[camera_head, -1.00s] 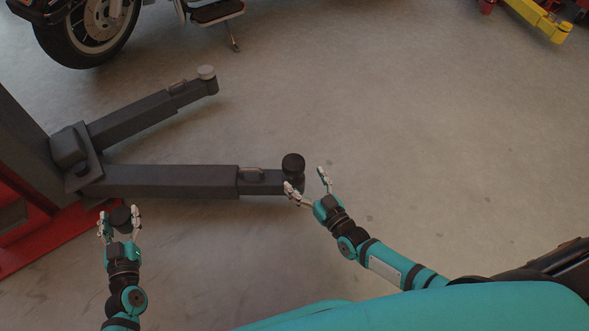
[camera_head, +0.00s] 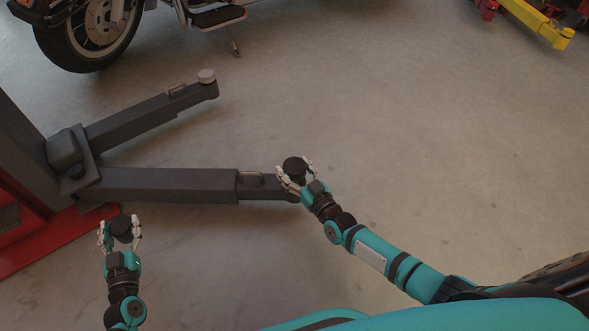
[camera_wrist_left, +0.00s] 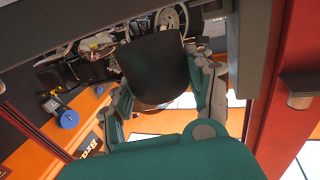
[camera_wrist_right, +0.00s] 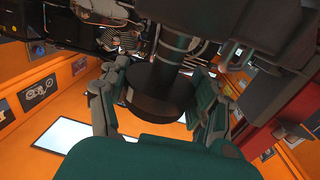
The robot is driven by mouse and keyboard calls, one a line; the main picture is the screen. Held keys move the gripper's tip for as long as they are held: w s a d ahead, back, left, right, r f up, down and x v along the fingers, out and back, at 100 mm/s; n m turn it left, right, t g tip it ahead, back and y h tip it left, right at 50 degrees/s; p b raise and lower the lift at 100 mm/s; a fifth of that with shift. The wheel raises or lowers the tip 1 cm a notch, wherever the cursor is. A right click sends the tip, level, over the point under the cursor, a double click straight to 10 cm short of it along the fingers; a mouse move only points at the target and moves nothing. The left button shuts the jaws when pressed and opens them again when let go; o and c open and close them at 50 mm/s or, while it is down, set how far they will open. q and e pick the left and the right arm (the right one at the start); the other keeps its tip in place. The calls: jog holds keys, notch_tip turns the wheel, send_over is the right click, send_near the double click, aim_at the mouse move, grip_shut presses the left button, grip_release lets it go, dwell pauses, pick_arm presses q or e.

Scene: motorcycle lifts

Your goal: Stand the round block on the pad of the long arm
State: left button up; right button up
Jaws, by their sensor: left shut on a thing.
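My left gripper (camera_head: 120,226) is shut on a dark round block (camera_head: 123,229), held left of the long arm's tip and near the red base. The block also shows in the left wrist view (camera_wrist_left: 160,68), between the fingers. The long dark lift arm (camera_head: 170,185) reaches right from its pivot. A black round piece (camera_head: 295,166) is at its tip; I cannot tell whether it is the pad itself or something on it. My right gripper (camera_head: 295,169) has its fingers on either side of this piece, also in the right wrist view (camera_wrist_right: 160,92). Whether they touch it is unclear.
A second lift arm (camera_head: 150,117) with a grey pad (camera_head: 206,76) lies farther back. The red lift base (camera_head: 50,240) is at the left. A motorcycle (camera_head: 100,25) stands behind, and a yellow lift arm (camera_head: 540,24) is at the far right. The middle floor is clear.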

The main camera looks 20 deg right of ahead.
aim_at(128, 243)
jog(key=c, duration=0.4)
pick_arm(q)
jog(key=shift+f, duration=0.1)
pick_arm(e)
jog(key=shift+c, duration=0.4)
pick_arm(q)
notch_tip(128, 243, down, 3)
jog(key=b, duration=0.3)
pick_arm(e)
jog(key=n+y, duration=0.1)
jog(key=n+g+y, duration=0.1)
jog(key=shift+w+d+f+y, duration=0.1)
jog(key=shift+f+y, duration=0.05)
jog(key=shift+y, duration=0.25)
pick_arm(q)
jog(key=shift+f+b, duration=0.2)
jog(key=shift+b, duration=0.1)
pick_arm(e)
jog(key=shift+n+g+y, duration=0.3)
jog(key=shift+y, duration=0.2)
pick_arm(q)
jog(key=shift+r, duration=0.1)
pick_arm(e)
jog(key=o, duration=1.2)
jog(key=shift+c, duration=0.2)
